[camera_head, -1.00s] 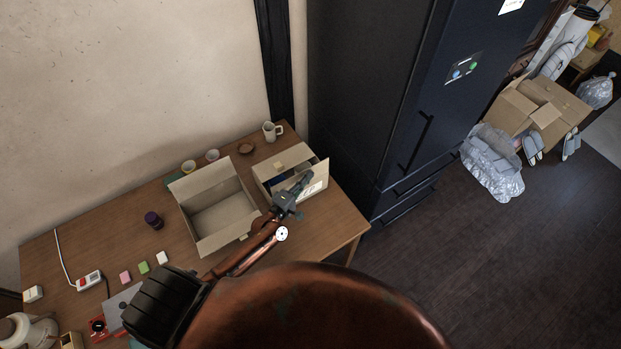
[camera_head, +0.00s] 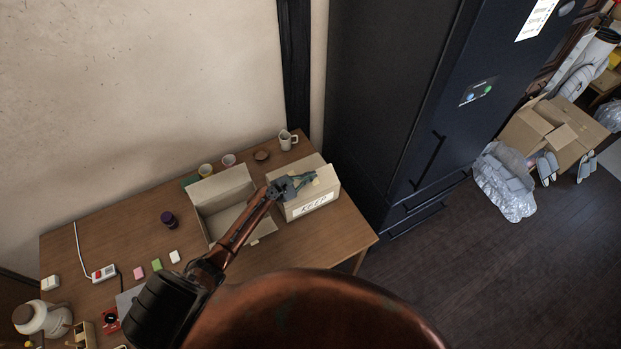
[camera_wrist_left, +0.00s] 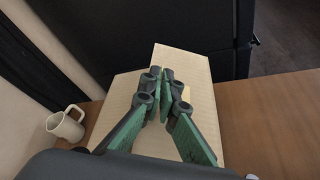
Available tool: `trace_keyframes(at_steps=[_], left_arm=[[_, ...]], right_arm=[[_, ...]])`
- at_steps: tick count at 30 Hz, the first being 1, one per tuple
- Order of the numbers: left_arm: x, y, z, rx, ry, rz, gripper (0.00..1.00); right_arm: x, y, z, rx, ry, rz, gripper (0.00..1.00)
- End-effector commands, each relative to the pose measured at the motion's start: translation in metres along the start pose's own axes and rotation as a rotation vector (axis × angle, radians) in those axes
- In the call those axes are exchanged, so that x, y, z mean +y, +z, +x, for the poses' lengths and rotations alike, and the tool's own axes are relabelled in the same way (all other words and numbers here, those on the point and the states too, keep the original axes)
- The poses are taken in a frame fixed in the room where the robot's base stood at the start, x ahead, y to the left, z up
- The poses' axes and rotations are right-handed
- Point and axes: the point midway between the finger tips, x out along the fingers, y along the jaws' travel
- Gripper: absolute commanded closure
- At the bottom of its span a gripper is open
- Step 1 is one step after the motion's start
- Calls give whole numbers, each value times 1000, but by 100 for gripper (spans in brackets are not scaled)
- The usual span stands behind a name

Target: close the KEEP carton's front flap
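The KEEP carton (camera_head: 311,205) stands at the right end of the table, its label facing front. Its top looks covered by flaps lying roughly flat; the front flap's edge is partly hidden by my gripper. My left gripper (camera_head: 312,177) lies low over the carton top, seemingly touching it, with its arm crossing the neighbouring box. In the left wrist view the fingers (camera_wrist_left: 161,77) are together over the pale flaps (camera_wrist_left: 195,66), with nothing seen between them. My right gripper is out of view.
An open empty box (camera_head: 222,187) stands left of the carton. The dark fridge (camera_head: 385,120) rises close at the right. The table's front right is clear.

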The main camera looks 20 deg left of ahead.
Motion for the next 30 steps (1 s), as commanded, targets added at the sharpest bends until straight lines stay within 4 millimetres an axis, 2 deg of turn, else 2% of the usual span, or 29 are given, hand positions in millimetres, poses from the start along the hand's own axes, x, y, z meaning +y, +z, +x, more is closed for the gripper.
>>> trace_keyframes(at_steps=[11,21,30], left_arm=[[4,-28,12,0,-128,-311,100],[-1,-45,18,2,-128,-308,100],[-2,-50,19,4,-129,-304,100]], right_arm=[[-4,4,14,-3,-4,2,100],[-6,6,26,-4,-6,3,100],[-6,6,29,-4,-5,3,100]])
